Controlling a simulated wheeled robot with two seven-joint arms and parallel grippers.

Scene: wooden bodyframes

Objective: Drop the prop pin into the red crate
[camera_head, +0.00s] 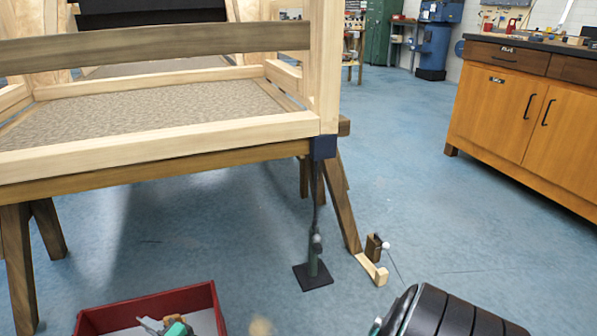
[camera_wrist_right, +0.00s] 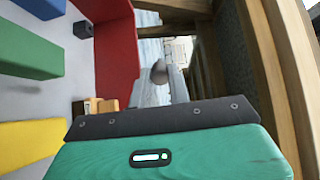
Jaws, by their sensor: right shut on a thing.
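The red crate (camera_head: 150,302) is cut off by the lower left edge of the head view. Its red wall also shows in the right wrist view (camera_wrist_right: 115,50), left of the middle. My right gripper (camera_wrist_right: 160,92) is shut, with its teal body across the bottom of the wrist view. A small grey rounded-head piece, which looks like the prop pin (camera_wrist_right: 158,73), shows at the jaws. Most of it is hidden or too small to make out. The jaws are close to the crate wall; their height above it is unclear. My left gripper is not in view.
Blue (camera_wrist_right: 90,8), green (camera_wrist_right: 30,48) and yellow (camera_wrist_right: 28,142) pieces lie on the crate's pale floor. A wooden bodyframe (camera_head: 160,145) on trestles stands just beyond the crate. A dark-based stand (camera_head: 314,276) is on the floor. A wooden cabinet (camera_head: 520,110) stands at right.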

